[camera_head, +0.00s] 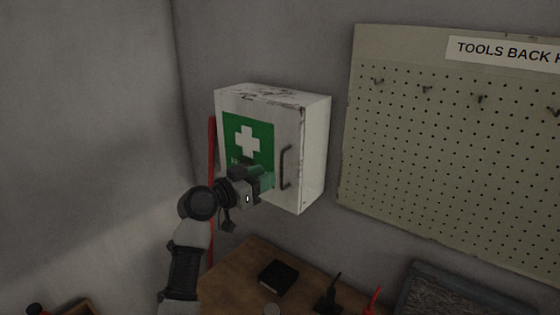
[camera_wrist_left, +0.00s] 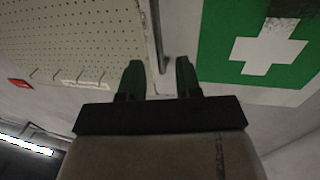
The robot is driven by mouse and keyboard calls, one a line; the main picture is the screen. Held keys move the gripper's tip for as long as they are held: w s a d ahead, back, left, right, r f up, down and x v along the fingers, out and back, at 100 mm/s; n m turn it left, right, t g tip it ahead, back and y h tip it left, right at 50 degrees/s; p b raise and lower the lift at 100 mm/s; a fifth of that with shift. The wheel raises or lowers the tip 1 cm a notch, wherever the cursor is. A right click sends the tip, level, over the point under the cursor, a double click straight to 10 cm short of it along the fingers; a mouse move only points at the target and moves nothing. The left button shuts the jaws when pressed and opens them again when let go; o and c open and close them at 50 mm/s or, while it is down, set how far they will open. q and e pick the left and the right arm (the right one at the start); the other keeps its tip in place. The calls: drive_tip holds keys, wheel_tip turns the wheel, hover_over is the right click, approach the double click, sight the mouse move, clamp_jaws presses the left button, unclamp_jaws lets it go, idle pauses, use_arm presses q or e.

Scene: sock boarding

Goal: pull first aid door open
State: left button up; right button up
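The white first aid cabinet (camera_head: 314,150) hangs on the wall, and its front door (camera_head: 290,125) with a green cross sign (camera_head: 262,131) looks closed. A dark vertical bar handle (camera_head: 284,168) sits near the door's right edge. My left gripper (camera_head: 268,179) is in front of the door, just left of the handle's lower part. In the left wrist view the gripper's two fingers (camera_wrist_left: 159,78) are apart, with the dark handle bar (camera_wrist_left: 157,40) showing beyond the gap between them. I see no clear contact. The cross sign is at the upper right there. My right gripper is not in view.
A pegboard (camera_head: 440,140) with hooks and a lettered sign (camera_head: 505,53) is on the wall to the right. Below is a wooden bench (camera_head: 235,275) with a black box (camera_head: 278,277) and small tools. A red bar (camera_head: 211,135) stands behind the cabinet's left side.

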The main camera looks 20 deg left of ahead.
sight(281, 189)
use_arm(q)
drive_tip(key=p+x, duration=0.1)
drive_tip(key=x, duration=0.5)
drive_tip(key=shift+s+f+p, duration=0.1)
drive_tip(key=shift+p, duration=0.2)
drive_tip(key=shift+d, duration=0.1)
drive_tip(key=shift+c, duration=0.8)
clamp_jaws()
